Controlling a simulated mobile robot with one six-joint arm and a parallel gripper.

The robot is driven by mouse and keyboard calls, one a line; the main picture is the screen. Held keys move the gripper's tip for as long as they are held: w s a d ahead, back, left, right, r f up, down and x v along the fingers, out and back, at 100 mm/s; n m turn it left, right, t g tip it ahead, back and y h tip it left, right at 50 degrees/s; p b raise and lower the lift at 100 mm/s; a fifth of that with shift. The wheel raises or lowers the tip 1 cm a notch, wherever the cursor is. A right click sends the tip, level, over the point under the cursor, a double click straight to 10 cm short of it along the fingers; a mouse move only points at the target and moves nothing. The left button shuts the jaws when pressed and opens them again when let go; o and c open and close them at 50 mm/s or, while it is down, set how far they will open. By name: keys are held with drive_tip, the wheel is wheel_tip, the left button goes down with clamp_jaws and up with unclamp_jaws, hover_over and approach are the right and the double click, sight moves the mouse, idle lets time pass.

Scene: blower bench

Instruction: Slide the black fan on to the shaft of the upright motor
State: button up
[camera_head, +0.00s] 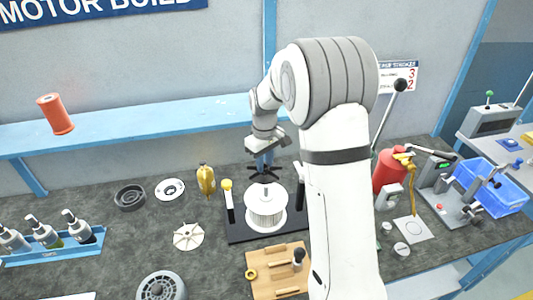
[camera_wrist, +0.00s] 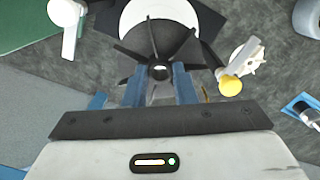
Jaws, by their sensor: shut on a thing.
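The black fan (camera_wrist: 158,45) is gripped at its hub by my gripper (camera_wrist: 158,85), whose blue fingers are shut on it. In the head view the fan (camera_head: 264,174) hangs just below my gripper (camera_head: 265,158), above and slightly behind the upright motor. The motor (camera_head: 266,206) is a white ribbed cylinder standing on a dark base plate (camera_head: 240,230), with a small shaft at its top.
A yellow-topped tool (camera_head: 227,190) stands on the plate left of the motor. A wooden board (camera_head: 270,265) with parts lies in front. The blue shelf (camera_head: 130,125) runs behind my gripper. A red canister (camera_head: 390,172) stands to the right.

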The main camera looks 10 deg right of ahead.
drive_tip(key=shift+r, duration=0.1)
drive_tip(key=shift+d, duration=0.1)
drive_tip(key=shift+s+d, duration=0.1)
drive_tip(key=shift+f+b, duration=0.35)
drive_tip(key=b, duration=0.3)
hover_over(266, 186)
drive_tip(key=shift+f, duration=2.2)
drive_tip(key=shift+d+f+b, duration=0.1)
drive_tip(key=shift+f+b, duration=1.45)
drive_tip(key=shift+f, duration=0.6)
drive_tip(key=shift+f+b, duration=0.55)
drive_tip(key=shift+f, duration=0.15)
